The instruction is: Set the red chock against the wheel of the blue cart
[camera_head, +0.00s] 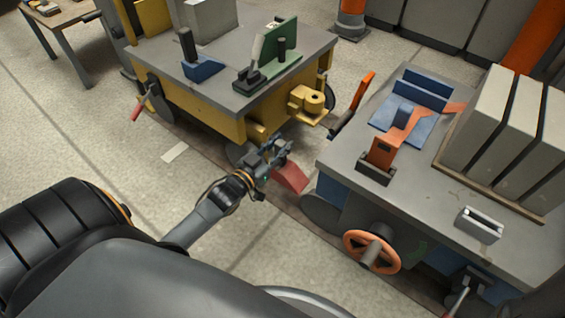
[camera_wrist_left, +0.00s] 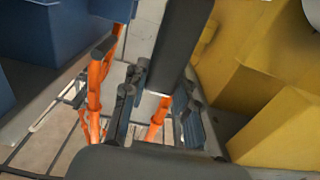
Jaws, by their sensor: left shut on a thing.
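The red chock (camera_head: 290,178) is a small curved wedge in the gap between the two carts in the head view. My left gripper (camera_head: 275,158) is shut on it, at its upper left end. The blue cart (camera_head: 337,192) has a grey top and stands on the right. Its dark wheel (camera_head: 321,212) shows partly under the near left corner, below and right of the chock, with a gap between them in the picture. In the left wrist view my left gripper's fingers (camera_wrist_left: 155,110) show, but I cannot make out the chock. My right gripper is not in view.
A yellow cart (camera_head: 190,105) stands left of the gap, with a yellow coupling (camera_head: 308,100) sticking out. An orange-handled lever (camera_head: 352,105) rises between the carts. An orange handwheel (camera_head: 371,251) juts from the blue cart's near side.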

